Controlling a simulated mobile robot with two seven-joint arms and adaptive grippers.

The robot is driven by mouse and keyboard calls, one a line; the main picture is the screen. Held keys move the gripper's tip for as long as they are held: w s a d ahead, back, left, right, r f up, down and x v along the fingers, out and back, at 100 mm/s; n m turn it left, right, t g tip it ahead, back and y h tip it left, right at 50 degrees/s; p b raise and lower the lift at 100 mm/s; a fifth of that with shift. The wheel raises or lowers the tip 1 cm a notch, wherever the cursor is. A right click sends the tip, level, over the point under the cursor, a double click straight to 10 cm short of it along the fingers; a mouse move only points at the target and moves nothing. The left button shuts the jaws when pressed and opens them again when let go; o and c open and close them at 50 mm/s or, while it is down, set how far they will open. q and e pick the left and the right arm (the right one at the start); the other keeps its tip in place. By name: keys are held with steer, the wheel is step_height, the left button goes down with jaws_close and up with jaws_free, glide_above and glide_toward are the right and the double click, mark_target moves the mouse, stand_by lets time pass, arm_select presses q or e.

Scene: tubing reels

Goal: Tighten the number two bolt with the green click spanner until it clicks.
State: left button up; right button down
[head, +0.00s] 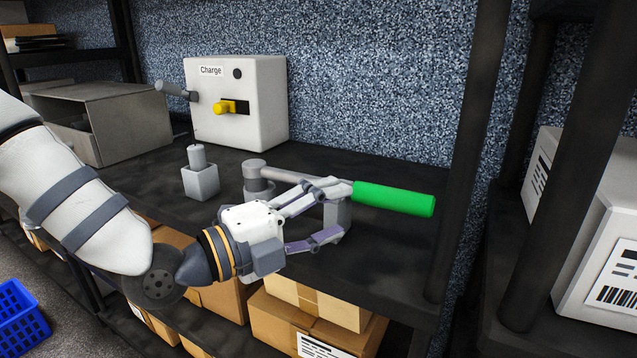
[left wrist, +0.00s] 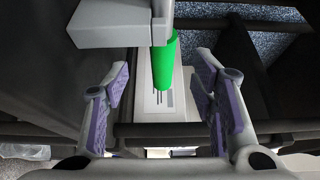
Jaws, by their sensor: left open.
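The click spanner lies roughly level above the shelf, its green handle (head: 393,198) pointing right and its grey shaft (head: 280,174) running left to a round grey head (head: 256,170). The head sits over a grey post (head: 258,192); the bolt under it is hidden. A grey block (head: 337,214) stands beneath the shaft near the handle. My left gripper (head: 340,211) is open beside the shaft and block, its upper finger overlapping the shaft in the head view. In the left wrist view, the handle (left wrist: 165,66) shows between the spread fingers (left wrist: 162,78), touching neither. No bolt numbers are readable.
A second grey block with a peg (head: 200,177) stands left of the spanner head. A white "Charge" box (head: 240,115) with a yellow lever (head: 228,106) stands behind. An open grey bin (head: 122,125) is at the left. A dark post (head: 468,150) rises right of the handle.

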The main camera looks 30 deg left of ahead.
mark_target(364, 198)
arm_select(q)
steer(key=b+x, duration=0.1)
steer(key=x, duration=0.7)
steer(key=shift+d, duration=0.2)
steer(key=shift+w+r, duration=0.1)
steer(key=shift+w, duration=0.1)
steer(key=shift+r, duration=0.1)
steer(key=shift+c, duration=0.6)
arm_select(e)
steer(key=shift+s+f+g, duration=0.4)
steer(key=shift+s+f, duration=0.65)
arm_select(q)
jaws_close()
